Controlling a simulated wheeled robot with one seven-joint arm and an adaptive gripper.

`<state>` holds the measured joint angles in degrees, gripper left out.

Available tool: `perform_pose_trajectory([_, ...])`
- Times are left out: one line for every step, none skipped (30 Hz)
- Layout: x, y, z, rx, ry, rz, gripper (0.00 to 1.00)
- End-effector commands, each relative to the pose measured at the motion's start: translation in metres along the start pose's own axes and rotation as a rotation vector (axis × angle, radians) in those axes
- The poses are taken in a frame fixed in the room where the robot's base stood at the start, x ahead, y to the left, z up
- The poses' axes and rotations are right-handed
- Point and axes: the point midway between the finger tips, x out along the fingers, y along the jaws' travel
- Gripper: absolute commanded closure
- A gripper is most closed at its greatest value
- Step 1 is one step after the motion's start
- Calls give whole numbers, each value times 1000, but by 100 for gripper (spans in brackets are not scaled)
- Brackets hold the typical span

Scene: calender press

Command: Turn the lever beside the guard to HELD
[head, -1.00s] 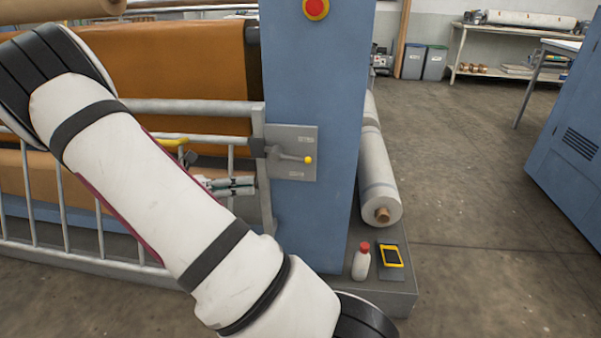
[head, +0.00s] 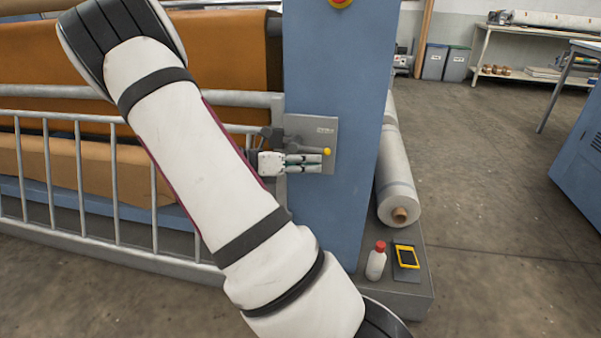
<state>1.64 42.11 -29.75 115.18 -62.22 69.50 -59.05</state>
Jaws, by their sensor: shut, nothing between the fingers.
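The lever is on a grey metal plate (head: 327,136) on the blue machine column, right beside the guard's edge. Its yellow knob (head: 327,151) points to the right; most of its shaft is hidden behind my gripper. The plate's upper label shows but is too small to read; the lower label is covered. My gripper (head: 321,163) is shut and empty, its fingers pointing right across the plate just below the knob. I cannot tell whether it touches the lever. The guard (head: 84,183) is a grey barred railing, partly hidden by my arm.
A red button (head: 340,3) is higher on the blue column (head: 333,75). A white bottle with a red cap (head: 376,262) and a yellow-black device (head: 406,256) stand on the base ledge below. A wrapped roll (head: 395,180) lies behind. Open floor is to the right.

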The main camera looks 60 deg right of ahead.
Motion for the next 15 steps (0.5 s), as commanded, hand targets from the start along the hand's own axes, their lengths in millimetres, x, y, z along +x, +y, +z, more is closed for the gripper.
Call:
perform_pose_trajectory([1, 0, 1, 0, 0, 0, 100])
perform_pose_trajectory([2, 0, 1, 0, 0, 0, 100])
perform_pose_trajectory([2, 0, 2, 0, 0, 0, 100])
perform_pose_trajectory([2, 0, 2, -1, -1, 0, 100])
perform_pose_trajectory([2, 0, 2, -1, -1, 0, 100])
perform_pose_trajectory([2, 0, 2, -1, -1, 0, 100])
perform_pose_trajectory([2, 0, 2, -1, -1, 0, 100])
perform_pose_trajectory([2, 0, 2, -1, -1, 0, 100])
perform_pose_trajectory([2, 0, 2, -1, -1, 0, 100])
perform_pose_trajectory([1, 0, 2, -1, -1, 0, 100])
perform_pose_trajectory([1, 0, 2, -1, -1, 0, 100])
perform_pose_trajectory([2, 0, 2, -1, -1, 0, 100])
perform_pose_trajectory([2, 0, 3, -1, -1, 0, 100])
perform_pose_trajectory([2, -1, 3, -1, -1, 0, 100])
perform_pose_trajectory([2, -1, 4, -1, -1, -1, 100])
